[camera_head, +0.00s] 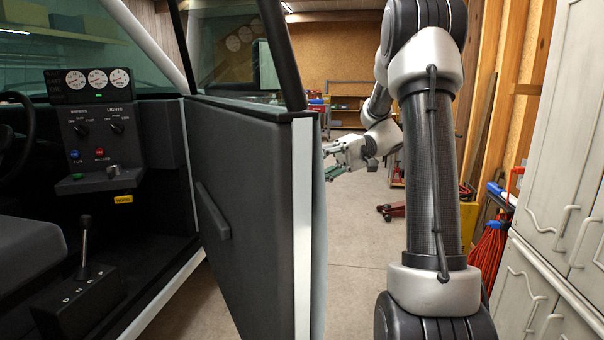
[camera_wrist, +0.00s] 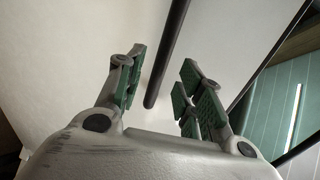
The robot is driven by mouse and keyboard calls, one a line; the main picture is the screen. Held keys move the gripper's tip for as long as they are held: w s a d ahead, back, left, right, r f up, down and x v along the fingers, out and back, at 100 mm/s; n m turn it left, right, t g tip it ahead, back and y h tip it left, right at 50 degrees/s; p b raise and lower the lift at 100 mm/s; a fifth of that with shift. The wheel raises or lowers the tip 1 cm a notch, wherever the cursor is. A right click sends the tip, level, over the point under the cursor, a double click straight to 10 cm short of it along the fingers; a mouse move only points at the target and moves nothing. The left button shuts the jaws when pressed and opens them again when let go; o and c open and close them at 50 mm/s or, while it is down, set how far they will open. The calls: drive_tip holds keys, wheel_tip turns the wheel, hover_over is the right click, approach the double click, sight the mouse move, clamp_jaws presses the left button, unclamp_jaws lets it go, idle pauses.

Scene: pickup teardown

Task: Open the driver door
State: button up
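The driver door (camera_head: 248,190) stands swung out from the cab, with its dark inner panel and pale edge facing the head camera. My gripper (camera_head: 332,168) is on the door's outer side, just beyond its edge, with part of it hidden behind the door. In the wrist view my gripper (camera_wrist: 160,85) is open, its green-padded fingers spread apart. A dark bar (camera_wrist: 168,55), perhaps the door's outer handle, shows between the fingers in front of a pale surface. No finger visibly closes on it.
The cab interior (camera_head: 85,190) with gauges, a shift lever and a seat lies at left. Pale cabinets (camera_head: 550,190) stand close at right, with red cables (camera_head: 488,245) beside them.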

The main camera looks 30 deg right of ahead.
drive_tip(key=shift+v, duration=1.4)
drive_tip(key=shift+c, duration=0.4)
